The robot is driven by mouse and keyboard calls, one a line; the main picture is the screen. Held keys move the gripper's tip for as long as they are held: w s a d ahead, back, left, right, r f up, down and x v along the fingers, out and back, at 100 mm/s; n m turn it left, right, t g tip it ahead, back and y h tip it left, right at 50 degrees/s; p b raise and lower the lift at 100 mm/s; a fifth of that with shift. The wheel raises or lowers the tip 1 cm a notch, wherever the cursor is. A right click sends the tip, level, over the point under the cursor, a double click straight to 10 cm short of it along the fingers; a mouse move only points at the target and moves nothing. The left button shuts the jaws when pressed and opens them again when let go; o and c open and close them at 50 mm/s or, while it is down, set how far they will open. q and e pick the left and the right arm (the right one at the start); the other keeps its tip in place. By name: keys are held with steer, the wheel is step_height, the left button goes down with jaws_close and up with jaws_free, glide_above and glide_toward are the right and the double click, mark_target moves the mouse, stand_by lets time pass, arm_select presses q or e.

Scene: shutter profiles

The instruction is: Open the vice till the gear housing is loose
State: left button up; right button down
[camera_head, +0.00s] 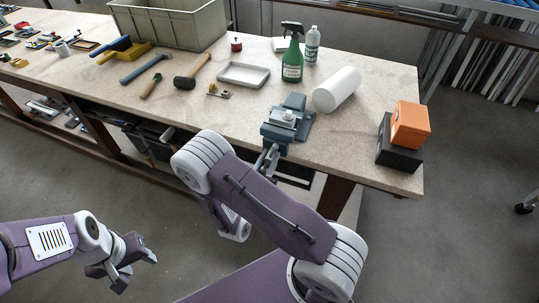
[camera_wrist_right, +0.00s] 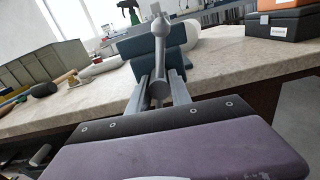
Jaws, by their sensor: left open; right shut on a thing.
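The blue-grey vice (camera_head: 296,125) is mounted at the front edge of the bench, and it also shows in the wrist view (camera_wrist_right: 152,45). A small light grey part, seemingly the gear housing (camera_head: 289,115), sits at its jaws; whether it is gripped or loose I cannot tell. The vice handle (camera_wrist_right: 160,50) is a grey bar with a ball end, standing roughly upright in the wrist view. My right gripper (camera_wrist_right: 158,92) is shut on the handle, by the screw's end. My left gripper (camera_head: 137,271) is open and empty, low over the floor at the left.
A white roll (camera_head: 337,90), green spray bottle (camera_head: 293,62) and metal tray (camera_head: 243,75) stand behind the vice. An orange box (camera_head: 410,125) on a black box (camera_head: 396,150) is at the right corner. Hammers and other tools lie left on the bench (camera_head: 190,115).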

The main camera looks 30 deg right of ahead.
steer(key=shift+r+n, duration=0.15)
steer(key=shift+n, duration=0.45)
arm_select(q)
steer(key=shift+r, duration=0.45)
arm_select(e)
steer(key=c, duration=1.2)
jaws_free()
steer(key=shift+o, duration=0.2)
steer(key=shift+s+a, duration=0.1)
